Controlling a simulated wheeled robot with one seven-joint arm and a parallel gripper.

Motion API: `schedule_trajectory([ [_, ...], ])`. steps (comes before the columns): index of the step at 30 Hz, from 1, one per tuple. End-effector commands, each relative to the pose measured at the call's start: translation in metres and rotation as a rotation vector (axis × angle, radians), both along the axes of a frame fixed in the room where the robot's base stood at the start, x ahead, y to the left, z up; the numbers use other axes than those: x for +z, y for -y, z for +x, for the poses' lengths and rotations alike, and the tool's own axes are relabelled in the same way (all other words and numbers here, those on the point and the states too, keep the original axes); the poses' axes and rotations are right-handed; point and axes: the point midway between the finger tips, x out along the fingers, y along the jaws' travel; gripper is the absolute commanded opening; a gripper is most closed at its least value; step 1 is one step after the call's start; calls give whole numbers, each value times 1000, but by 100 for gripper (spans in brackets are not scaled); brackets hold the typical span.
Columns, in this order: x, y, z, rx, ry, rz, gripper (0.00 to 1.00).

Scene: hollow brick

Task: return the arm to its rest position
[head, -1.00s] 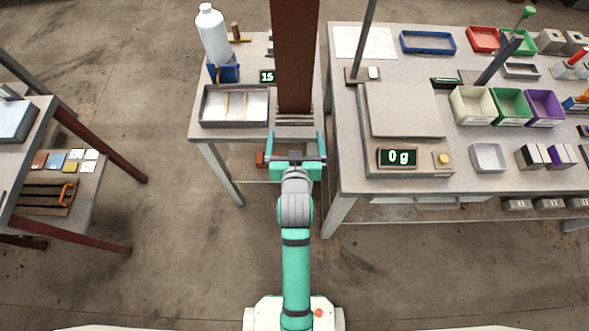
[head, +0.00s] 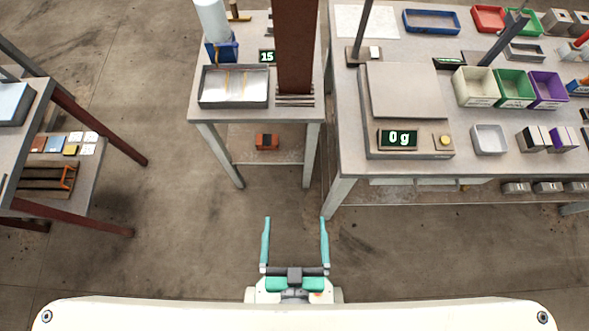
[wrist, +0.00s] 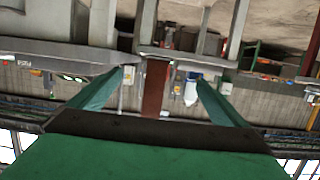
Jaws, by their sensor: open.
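My gripper (head: 296,222) is open and empty in the head view. Its two green fingers point away from my base, over the bare floor in front of the tables. The arm is folded back close to my base, and most of its links are hidden under the gripper. In the wrist view my gripper (wrist: 145,84) shows its two fingers spread apart with nothing between them. That view looks out at the tables and the far wall, and the picture appears upside down.
A small table (head: 207,125) holds a metal tray (head: 233,103) and a brown column (head: 295,50). A larger bench (head: 365,170) at right carries a scale reading 0 g (head: 408,157). Another table (head: 20,120) stands at left. The floor (head: 180,240) between is clear.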

Motion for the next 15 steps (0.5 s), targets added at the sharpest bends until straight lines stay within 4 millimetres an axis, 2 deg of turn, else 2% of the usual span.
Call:
schedule_trajectory([
  [1, 3, 0, -9, -1, -1, 1, 97],
  [4, 9, -1, -18, -2, 6, 1, 97],
  [15, 11, -1, -21, -3, 11, 2, 97],
])
